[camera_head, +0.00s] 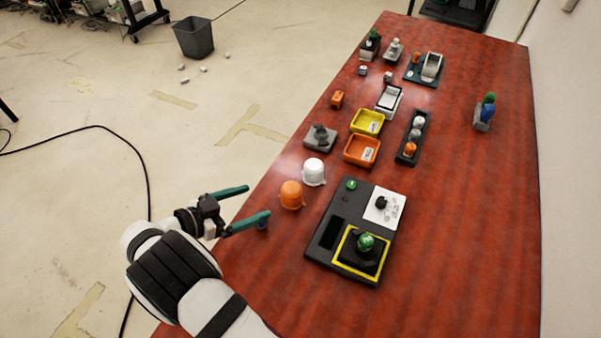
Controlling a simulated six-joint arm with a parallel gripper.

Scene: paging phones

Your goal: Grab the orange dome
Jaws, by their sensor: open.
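The orange dome (291,195) stands upright on the red-brown table near its left edge. A white dome (314,171) stands just behind it to the right. My gripper (248,202) is open, with its two green fingers pointing right towards the orange dome. The dome lies a little beyond the fingertips, and nothing is between the fingers. The gripper's exact height above the table is hard to tell.
A black panel (325,259) with a green knob (366,242) in a yellow frame lies right of the domes. Orange (351,160) and yellow (359,130) trays and a grey block (320,141) stand farther back. The table's right side is mostly clear.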

